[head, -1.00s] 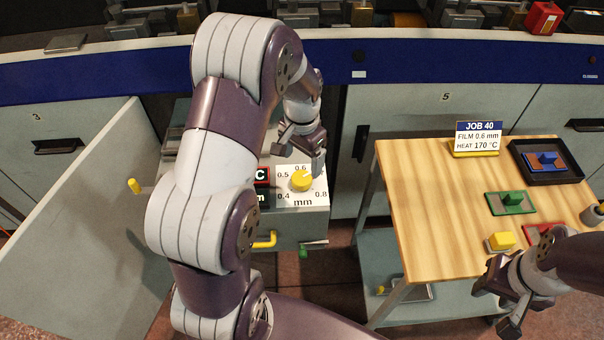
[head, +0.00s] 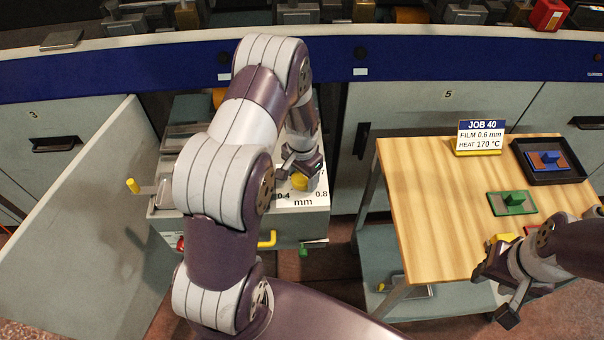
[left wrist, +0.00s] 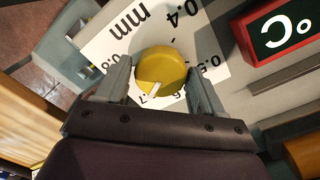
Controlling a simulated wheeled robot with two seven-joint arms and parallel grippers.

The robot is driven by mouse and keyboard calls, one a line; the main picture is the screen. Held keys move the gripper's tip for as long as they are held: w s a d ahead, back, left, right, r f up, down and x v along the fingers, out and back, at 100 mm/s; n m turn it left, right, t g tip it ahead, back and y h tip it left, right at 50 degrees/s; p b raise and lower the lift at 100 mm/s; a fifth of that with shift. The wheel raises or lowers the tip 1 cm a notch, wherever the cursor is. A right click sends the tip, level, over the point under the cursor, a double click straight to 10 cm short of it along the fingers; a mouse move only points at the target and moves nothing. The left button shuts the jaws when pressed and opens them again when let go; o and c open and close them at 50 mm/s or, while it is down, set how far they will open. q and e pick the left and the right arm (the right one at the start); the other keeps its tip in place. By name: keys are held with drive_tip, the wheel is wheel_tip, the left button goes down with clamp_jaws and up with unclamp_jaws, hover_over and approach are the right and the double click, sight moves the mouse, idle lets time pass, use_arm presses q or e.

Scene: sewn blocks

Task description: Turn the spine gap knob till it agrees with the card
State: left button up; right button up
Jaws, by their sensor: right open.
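The yellow spine gap knob (head: 299,181) sits on a white dial plate (head: 304,203) marked in mm on the grey cabinet top. In the left wrist view the knob (left wrist: 163,70) has a white pointer towards the partly hidden 0.7 mark. My left gripper (head: 301,169) is over the knob, with one finger on each side; in the left wrist view its fingers (left wrist: 160,77) look open, with a small gap at the left one. The card (head: 480,137) reads JOB 40, FILM 0.6 mm, HEAT 170 °C. My right gripper (head: 494,297) is open and empty at the table's front edge.
A red-framed display (left wrist: 283,30) showing °C stands beside the dial. The wooden table (head: 430,210) holds a green block piece (head: 512,202), a yellow block (head: 502,238) and a black tray (head: 562,176) with a blue piece. An open grey panel (head: 80,220) stands at left.

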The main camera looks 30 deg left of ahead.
use_arm(q)
drive_tip(key=c, duration=0.6)
drive_tip(key=shift+n, duration=0.3)
drive_tip(key=n, duration=0.4)
drive_tip(key=shift+n+p, duration=0.3)
drive_tip(key=shift+p, duration=0.05)
drive_tip(key=n, duration=0.5)
drive_tip(key=n+p, duration=0.1)
drive_tip(key=n, duration=0.5)
drive_tip(key=shift+w+n, duration=0.1)
drive_tip(key=shift+n, duration=0.3)
drive_tip(key=n, duration=0.6)
drive_tip(key=shift+n, duration=0.5)
